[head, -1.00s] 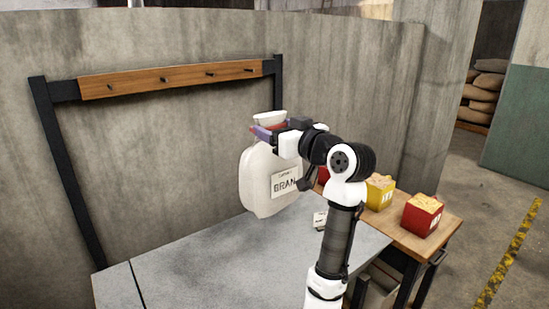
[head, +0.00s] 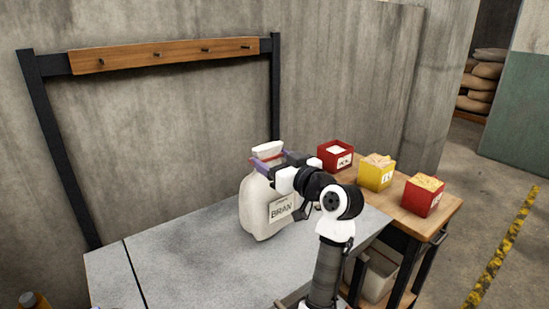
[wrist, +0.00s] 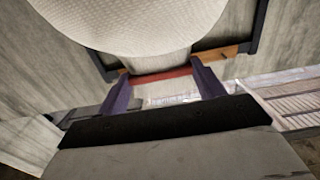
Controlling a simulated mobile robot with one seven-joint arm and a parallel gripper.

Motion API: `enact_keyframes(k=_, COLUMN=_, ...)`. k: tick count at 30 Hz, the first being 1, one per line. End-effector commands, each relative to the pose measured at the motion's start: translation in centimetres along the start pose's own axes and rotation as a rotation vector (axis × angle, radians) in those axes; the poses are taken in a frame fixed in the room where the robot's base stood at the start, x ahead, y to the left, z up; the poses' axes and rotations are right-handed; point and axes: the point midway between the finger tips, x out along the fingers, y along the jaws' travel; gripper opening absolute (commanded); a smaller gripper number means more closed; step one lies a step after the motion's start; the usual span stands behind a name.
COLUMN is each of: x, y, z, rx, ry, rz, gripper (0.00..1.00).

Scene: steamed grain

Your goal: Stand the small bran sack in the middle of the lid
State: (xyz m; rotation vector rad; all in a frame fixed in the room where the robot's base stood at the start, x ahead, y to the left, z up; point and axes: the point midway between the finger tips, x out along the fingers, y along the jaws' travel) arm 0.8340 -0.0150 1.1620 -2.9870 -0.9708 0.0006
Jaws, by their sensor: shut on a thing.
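The small bran sack (head: 258,207) is white with a label reading BRAN and a red band at its neck. My gripper (head: 268,162) is shut on its neck, and the sack hangs upright below. In the wrist view the pale sack (wrist: 130,25) fills the top, with the red band between my purple fingers (wrist: 162,76). A wide grey flat top (head: 195,265), seemingly the lid, lies under the sack, with a dark seam at its left. The sack's base is at or just above the far right part of this top; I cannot tell if it touches.
A wooden side table (head: 440,215) at the right bears a red box (head: 336,154), a yellow box (head: 376,171) and another red box (head: 422,196). A black frame with a pegged wooden rail (head: 165,53) stands behind. The grey top's middle is clear.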

Motion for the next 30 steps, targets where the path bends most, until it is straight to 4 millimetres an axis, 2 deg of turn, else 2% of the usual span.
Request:
enact_keyframes(k=2, x=-0.1, y=-0.1, z=-0.1, rx=-0.005, ry=0.013, rz=0.001, gripper=0.0)
enact_keyframes(k=12, x=-0.1, y=-0.1, z=3.6, rx=-0.006, ry=0.013, rz=0.001, gripper=0.0)
enact_keyframes(k=24, x=-0.1, y=-0.1, z=3.9, rx=-0.005, ry=0.013, rz=0.001, gripper=0.0)
enact_keyframes(k=25, x=0.0, y=0.0, z=4.5, rx=0.0, ry=-0.001, rz=0.0, gripper=0.69)
enact_keyframes(k=30, x=0.0, y=0.0, z=4.4, rx=0.001, ry=-0.001, rz=0.0, gripper=0.9)
